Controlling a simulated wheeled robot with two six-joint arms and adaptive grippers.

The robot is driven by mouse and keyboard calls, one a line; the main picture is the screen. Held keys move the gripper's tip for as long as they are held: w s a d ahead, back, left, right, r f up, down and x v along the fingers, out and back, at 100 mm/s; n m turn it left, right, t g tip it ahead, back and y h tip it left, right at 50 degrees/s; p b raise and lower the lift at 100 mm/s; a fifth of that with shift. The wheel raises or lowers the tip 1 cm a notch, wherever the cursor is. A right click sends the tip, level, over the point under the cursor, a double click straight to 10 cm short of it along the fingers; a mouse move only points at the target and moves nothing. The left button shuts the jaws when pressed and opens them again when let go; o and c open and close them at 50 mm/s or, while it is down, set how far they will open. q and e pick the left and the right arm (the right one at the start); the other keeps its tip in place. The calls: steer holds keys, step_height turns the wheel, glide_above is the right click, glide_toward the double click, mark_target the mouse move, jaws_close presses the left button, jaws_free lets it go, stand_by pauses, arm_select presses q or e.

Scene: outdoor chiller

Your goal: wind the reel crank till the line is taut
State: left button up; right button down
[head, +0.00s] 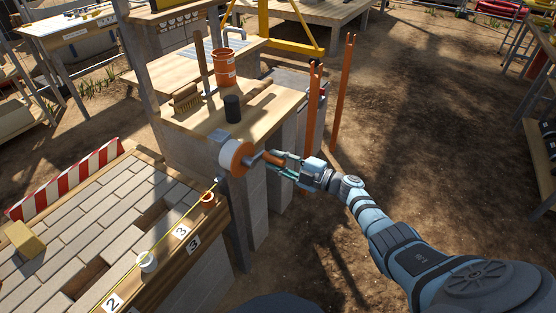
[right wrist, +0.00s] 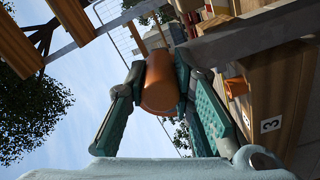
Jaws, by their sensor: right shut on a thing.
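The reel (head: 231,154), a white drum with an orange face, is mounted at the front corner of a wooden bench. Its crank handle (head: 272,157) is an orange grip sticking out to the right. My right gripper (head: 283,162) is shut on this handle. In the right wrist view, the teal fingers sit on both sides of the orange handle (right wrist: 161,84). A yellow line (head: 178,216) runs from near the reel down-left along the edge of the brick-topped table and looks nearly straight. The crank arm is partly hidden. My left gripper is not in view.
Orange posts (head: 341,92) rise behind my right gripper. A white cup (head: 147,261) sits by the line. Bare ground lies to the right.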

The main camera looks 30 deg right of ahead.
steer(key=c, duration=1.4)
jaws_free()
steer(key=shift+o, duration=0.2)
steer(key=shift+s+d, duration=0.2)
steer(key=shift+s, duration=0.15)
steer(key=v, duration=1.1)
steer(key=shift+s, duration=0.15)
